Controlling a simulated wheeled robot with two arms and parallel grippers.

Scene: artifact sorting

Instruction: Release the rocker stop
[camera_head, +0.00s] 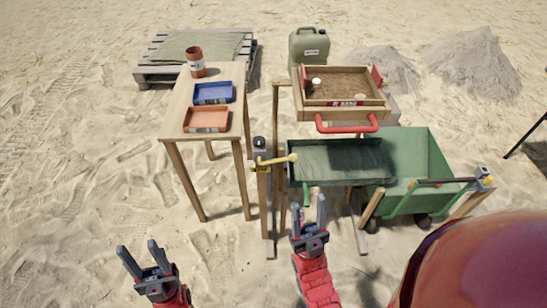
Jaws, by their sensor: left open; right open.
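A post left of the sieve stand carries a dark stop housing (261,151) with a yellow lever (278,160). The lever points right, with its rounded end near the green trough; I take this to be the rocker stop. The wooden sieve box (314,113) holds brown sand and a few small pale pieces, and has a red handle (346,124) at its front. My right gripper (308,205) is open and empty, below and right of the lever, apart from it. My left gripper (138,248) is open and empty over the sand at the lower left.
A wooden table (188,95) at left bears a blue tray (213,93), an orange tray (206,120) and a brown jar (196,62). A green trough (340,160) hangs below the sieve, and a green cart (425,145) stands at right. A jerrycan (310,47) stands behind.

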